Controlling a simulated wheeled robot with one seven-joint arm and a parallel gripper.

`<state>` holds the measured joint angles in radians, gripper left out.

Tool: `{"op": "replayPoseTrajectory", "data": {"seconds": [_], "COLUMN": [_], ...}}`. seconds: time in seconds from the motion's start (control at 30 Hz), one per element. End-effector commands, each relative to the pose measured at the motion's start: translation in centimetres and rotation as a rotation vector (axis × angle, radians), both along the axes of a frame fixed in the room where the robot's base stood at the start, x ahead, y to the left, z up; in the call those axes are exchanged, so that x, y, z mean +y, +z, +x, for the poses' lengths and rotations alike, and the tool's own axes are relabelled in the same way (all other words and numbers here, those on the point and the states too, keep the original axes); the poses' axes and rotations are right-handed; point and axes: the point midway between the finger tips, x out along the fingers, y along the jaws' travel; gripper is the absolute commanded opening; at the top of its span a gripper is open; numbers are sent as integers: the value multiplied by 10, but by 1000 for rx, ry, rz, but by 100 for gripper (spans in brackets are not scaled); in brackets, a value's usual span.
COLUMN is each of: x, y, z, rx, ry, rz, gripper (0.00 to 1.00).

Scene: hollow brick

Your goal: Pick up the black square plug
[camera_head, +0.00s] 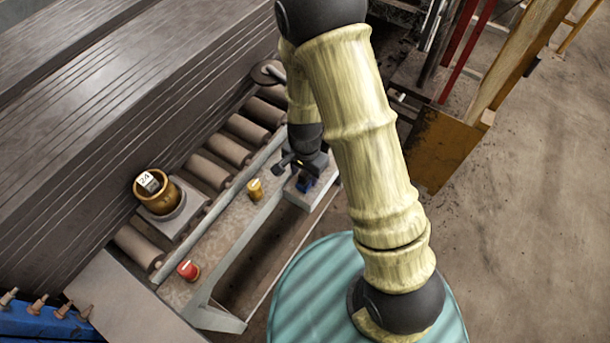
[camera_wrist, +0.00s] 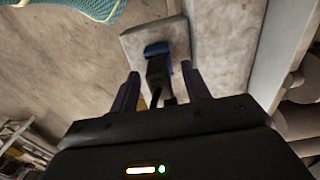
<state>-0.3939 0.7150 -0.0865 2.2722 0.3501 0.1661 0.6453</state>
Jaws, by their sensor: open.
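A dark object, apparently the black square plug (camera_wrist: 157,72), shows between my gripper's fingers in the wrist view. A blue part (camera_wrist: 157,48) is at its far end, over a pale grey block (camera_wrist: 130,42). My gripper (camera_wrist: 160,78) is open, with one finger on each side of the dark object and a visible gap to the left finger. The right finger is close to it; I cannot tell whether they touch. In the head view my gripper (camera_head: 302,168) is low over the grey block (camera_head: 312,197), hiding most of the plug; a blue patch (camera_head: 304,184) shows beneath.
A yellow cup (camera_head: 254,190) and a red piece (camera_head: 188,270) stand on the narrow ledge (camera_head: 222,232) to the left. A brass pot (camera_head: 161,195) holding a white block marked 24 (camera_head: 148,182) stands farther left. Rollers (camera_head: 208,172) run behind the ledge.

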Motion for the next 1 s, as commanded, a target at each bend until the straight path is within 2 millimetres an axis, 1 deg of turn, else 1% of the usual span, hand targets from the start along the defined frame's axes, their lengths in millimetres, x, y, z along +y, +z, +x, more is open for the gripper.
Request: {"op": "replayPoseTrajectory", "data": {"seconds": [0.03,0.17,0.2,0.23,0.27,0.53,0.67,0.77,0.87,1.0], "x": [0,0,0,0,0,0,0,1,1,1], "y": [0,0,0,0,0,1,7,16,30,54], "z": [0,0,0,0,0,0,1,1,1,1], "rx": [0,0,0,0,0,-1,-3,-4,-5,-5], "ry": [0,0,0,0,0,0,1,2,1,3], "rz": [0,0,0,0,0,1,0,1,2,2], "gripper": [41,16,8,2,0,0,0,0,0,0]}}
